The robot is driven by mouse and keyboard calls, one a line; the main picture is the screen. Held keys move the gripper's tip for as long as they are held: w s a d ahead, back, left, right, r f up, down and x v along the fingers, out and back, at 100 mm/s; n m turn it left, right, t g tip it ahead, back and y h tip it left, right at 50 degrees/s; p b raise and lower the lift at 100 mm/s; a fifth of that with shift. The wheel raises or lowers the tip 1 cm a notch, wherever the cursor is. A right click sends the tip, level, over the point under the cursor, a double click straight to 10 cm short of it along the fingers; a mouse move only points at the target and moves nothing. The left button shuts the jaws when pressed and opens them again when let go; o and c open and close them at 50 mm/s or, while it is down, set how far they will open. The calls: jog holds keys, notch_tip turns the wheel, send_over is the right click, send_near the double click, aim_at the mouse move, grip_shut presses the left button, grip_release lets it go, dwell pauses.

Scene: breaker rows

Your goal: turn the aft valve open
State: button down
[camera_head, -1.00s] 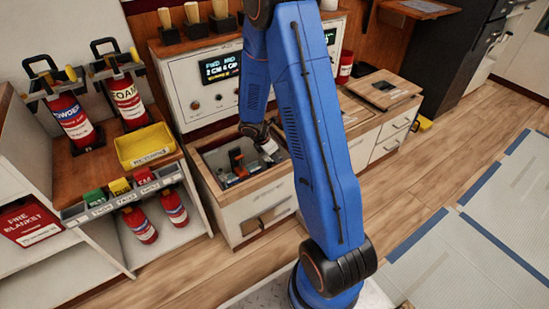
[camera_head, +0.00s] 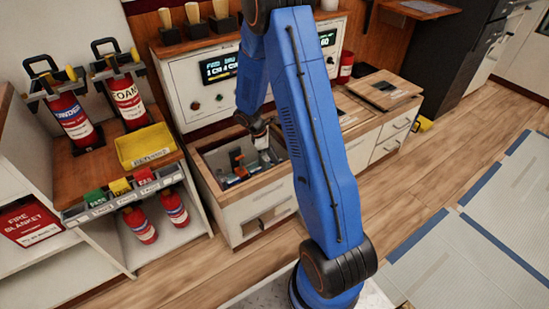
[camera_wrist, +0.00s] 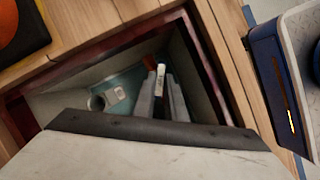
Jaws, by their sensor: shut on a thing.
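An open-topped recess (camera_head: 212,160) in the white cabinet holds the valve parts. An orange-red upright part (camera_head: 237,160) and blue parts (camera_head: 237,178) show in it. My gripper (camera_head: 268,160) reaches down into the right side of the recess. In the wrist view my gripper (camera_wrist: 161,100) has two grey fingers on either side of a white handle with a blue band (camera_wrist: 160,78), and is shut on it. An orange-red tip (camera_wrist: 149,62) shows just behind. A pale round fitting (camera_wrist: 97,102) lies left of the fingers. I cannot read which valve this is, and the handle's lower end is hidden.
The recess walls (camera_wrist: 205,75) stand close around my gripper. A panel with a lit display (camera_head: 219,68) rises behind. A yellow bin (camera_head: 146,146) and extinguishers (camera_head: 72,119) stand on the left bench.

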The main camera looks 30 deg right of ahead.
jog(key=m, duration=0.2)
jog(key=m+g+y, duration=0.1)
jog(key=m, duration=0.2)
jog(key=shift+w+d+m+g+y, duration=0.2)
jog(key=shift+m+g+y, duration=0.1)
jog(key=m+y, duration=0.1)
jog(key=m, duration=0.1)
jog(key=m+y, duration=0.1)
jog(key=m, duration=0.2)
jog(key=shift+d+m+g, duration=0.2)
jog(key=shift+m+g, duration=0.1)
jog(key=shift+g, duration=0.1)
jog(key=c, duration=1.8)
grip_release()
jog(key=shift+r, duration=0.1)
jog(key=v, duration=1.7)
